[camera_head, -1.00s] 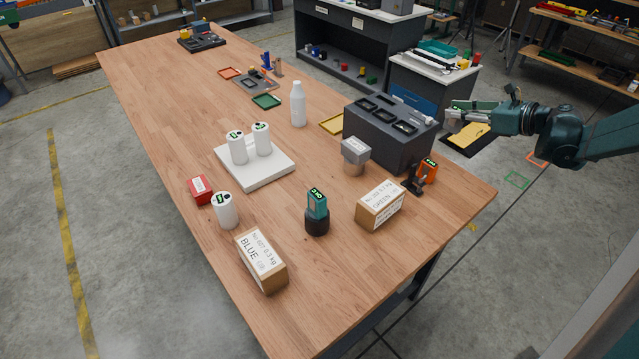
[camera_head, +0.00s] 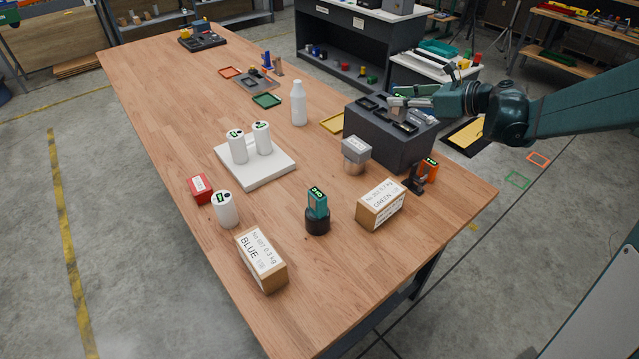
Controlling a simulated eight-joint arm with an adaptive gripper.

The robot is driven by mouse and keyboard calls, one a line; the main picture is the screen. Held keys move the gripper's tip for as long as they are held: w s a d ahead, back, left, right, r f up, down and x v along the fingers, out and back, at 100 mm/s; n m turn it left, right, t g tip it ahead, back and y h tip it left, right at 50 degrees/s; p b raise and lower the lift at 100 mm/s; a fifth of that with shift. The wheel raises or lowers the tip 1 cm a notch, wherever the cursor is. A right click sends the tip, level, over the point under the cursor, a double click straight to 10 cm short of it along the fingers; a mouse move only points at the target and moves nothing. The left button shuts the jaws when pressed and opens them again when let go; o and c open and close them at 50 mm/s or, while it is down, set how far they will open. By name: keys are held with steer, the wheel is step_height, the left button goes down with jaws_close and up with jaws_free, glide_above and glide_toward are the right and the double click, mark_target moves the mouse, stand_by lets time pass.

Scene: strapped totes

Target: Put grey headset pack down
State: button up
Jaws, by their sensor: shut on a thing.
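My gripper (camera_head: 402,103) is at the upper right, over the dark block with slots (camera_head: 375,140). It is shut on a small pale grey thing (camera_head: 397,108), probably the grey headset pack, though it is small and partly covered by the fingers. The held thing is over the slotted top of the block; I cannot tell whether it touches it. Another grey boxy piece (camera_head: 356,149) sits on a copper-coloured cylinder left of the block.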

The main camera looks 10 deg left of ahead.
steer(key=s+a+n+g+y, duration=0.1)
steer(key=s+a, duration=0.4)
steer(key=a, duration=0.7)
steer(key=s+a+n+g+y, duration=0.15)
steer(key=s+a, duration=0.25)
steer(key=a, duration=0.7)
step_height(320, 180, down, 11)
steer(key=shift+h+b, duration=0.35)
steer(key=shift+h, duration=0.1)
steer(key=shift+s+f, duration=0.1)
step_height(320, 180, down, 6)
steer(key=b, duration=0.1)
steer(key=shift+b, duration=0.3)
steer(key=shift+f, duration=0.15)
steer(key=shift+f+b, duration=0.5)
steer(key=shift+f, duration=1.35)
steer(key=shift+f, duration=0.15)
